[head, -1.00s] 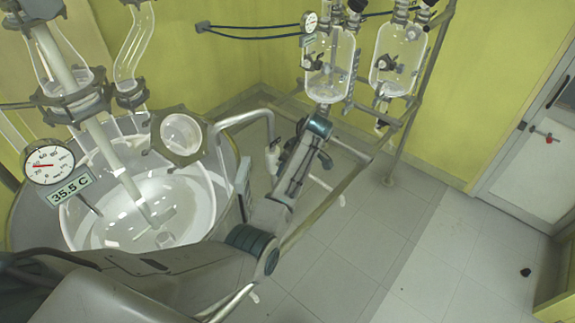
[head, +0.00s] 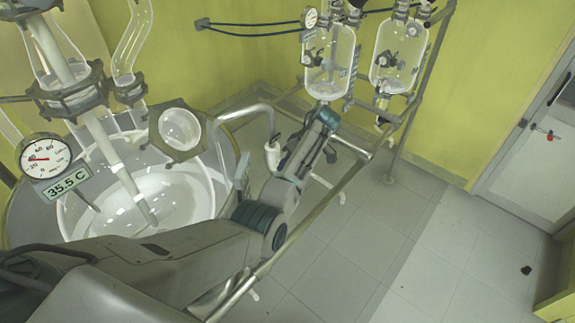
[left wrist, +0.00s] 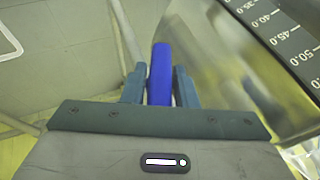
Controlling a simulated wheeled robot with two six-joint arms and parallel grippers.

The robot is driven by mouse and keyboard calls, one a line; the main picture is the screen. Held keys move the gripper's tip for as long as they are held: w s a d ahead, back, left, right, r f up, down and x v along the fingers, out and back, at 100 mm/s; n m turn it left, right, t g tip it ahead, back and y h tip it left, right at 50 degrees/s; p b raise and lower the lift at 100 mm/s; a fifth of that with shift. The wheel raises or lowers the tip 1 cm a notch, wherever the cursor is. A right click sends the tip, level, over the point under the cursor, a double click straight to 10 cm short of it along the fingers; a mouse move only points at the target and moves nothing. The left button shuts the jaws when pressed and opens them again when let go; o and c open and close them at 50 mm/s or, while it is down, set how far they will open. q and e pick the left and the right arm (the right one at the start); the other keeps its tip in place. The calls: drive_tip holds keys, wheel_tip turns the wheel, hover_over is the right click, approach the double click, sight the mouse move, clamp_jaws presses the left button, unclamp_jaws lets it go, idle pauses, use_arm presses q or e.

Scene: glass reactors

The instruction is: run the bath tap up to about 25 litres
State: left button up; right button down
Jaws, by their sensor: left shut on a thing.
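In the left wrist view my left gripper (left wrist: 159,72) is shut on a blue handle (left wrist: 161,58), with one finger on each side of it. A black scale strip (left wrist: 280,40) with white numbers, about 35 to 50, is mounted on a shiny metal wall at the right of that view. I cannot make out a liquid level against it. My right gripper is in neither view. No running water can be made out.
A large glass vessel (head: 200,190) stands at left in a metal surround, with a dial gauge (head: 45,157) and a sign reading 35.5 C (head: 68,187). Two smaller glass vessels (head: 330,60) (head: 398,55) hang on a frame at the back. The floor (head: 390,235) at right is mostly clear.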

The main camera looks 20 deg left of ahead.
use_arm(q)
drive_tip(key=shift+w+f+g+y+b, duration=0.15)
drive_tip(key=shift+g+y+b, duration=0.15)
drive_tip(key=shift+g+b, duration=0.35)
drive_tip(key=shift+m+g+y+b, duration=0.3)
drive_tip(key=shift+g+b, duration=0.1)
drive_tip(key=shift+g, duration=0.15)
drive_tip(key=shift+g+b, duration=0.5)
drive_tip(key=shift+b, duration=0.05)
drive_tip(key=shift+y, duration=0.3)
drive_tip(key=o, duration=0.9)
drive_tip(key=shift+c, duration=0.2)
drive_tip(key=shift+r, duration=0.2)
